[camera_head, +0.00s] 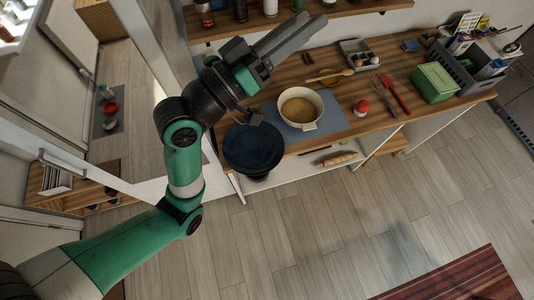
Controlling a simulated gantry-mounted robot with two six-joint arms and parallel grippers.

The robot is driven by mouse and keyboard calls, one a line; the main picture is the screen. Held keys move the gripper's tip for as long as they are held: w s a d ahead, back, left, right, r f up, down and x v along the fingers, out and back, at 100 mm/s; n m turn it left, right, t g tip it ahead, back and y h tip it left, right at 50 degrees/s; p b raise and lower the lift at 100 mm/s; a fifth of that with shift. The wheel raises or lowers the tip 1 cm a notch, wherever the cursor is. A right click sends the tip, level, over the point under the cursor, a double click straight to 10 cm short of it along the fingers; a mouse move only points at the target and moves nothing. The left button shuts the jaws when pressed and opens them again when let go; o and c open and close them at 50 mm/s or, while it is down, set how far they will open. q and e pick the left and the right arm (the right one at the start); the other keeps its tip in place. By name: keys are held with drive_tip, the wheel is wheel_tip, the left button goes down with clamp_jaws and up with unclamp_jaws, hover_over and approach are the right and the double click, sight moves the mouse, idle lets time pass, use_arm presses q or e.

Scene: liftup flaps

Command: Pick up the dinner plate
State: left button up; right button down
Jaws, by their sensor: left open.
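A dark blue-black round, shallow dish-like thing (253,148) shows at the left front end of the counter, with a black part below it. I cannot tell whether it is the dinner plate; no other clear plate shows. My left gripper (315,20) is open, its two grey fingers pointing up and right over the back of the counter, near the shelf. It is apart from the dark round thing, and its fingers appear empty. My right gripper is not in view.
A cream pot (300,106) stands on a blue-grey mat (336,124). A red-topped jar (361,107), red utensil (395,92), green box (435,82) and grey crate (466,78) lie to the right. A shelf (350,10) runs behind. The floor in front is clear.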

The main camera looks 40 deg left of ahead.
use_arm(q)
drive_tip(key=a+f+n+g+b, duration=0.2)
drive_tip(key=a+f+n+b, duration=0.1)
drive_tip(key=f, duration=1.2)
drive_tip(key=n+g+y+b, duration=0.25)
drive_tip(key=n+b, duration=0.35)
drive_tip(key=n, duration=0.3)
hover_over(249, 171)
drive_tip(key=s, duration=0.1)
wheel_tip(249, 171, down, 28)
drive_tip(key=s+f+n+g+y+b, duration=0.2)
drive_tip(key=s+f+n+b, duration=0.2)
drive_tip(key=s+f+n, duration=0.55)
drive_tip(key=w+f+m+b, duration=0.1)
drive_tip(key=w+f+b, duration=0.1)
drive_tip(key=w+f+m+b, duration=0.2)
drive_tip(key=w+f+b, duration=0.1)
drive_tip(key=shift+w+f, duration=0.25)
drive_tip(key=shift+f, duration=0.1)
drive_tip(key=shift+a+b+x, duration=0.15)
drive_tip(key=shift+b+x, duration=0.2)
drive_tip(key=shift+x, duration=1)
drive_tip(key=shift+a+b+x, duration=0.1)
drive_tip(key=shift+b+x, duration=0.25)
drive_tip(key=shift+x, duration=0.95)
drive_tip(key=shift+f, duration=0.15)
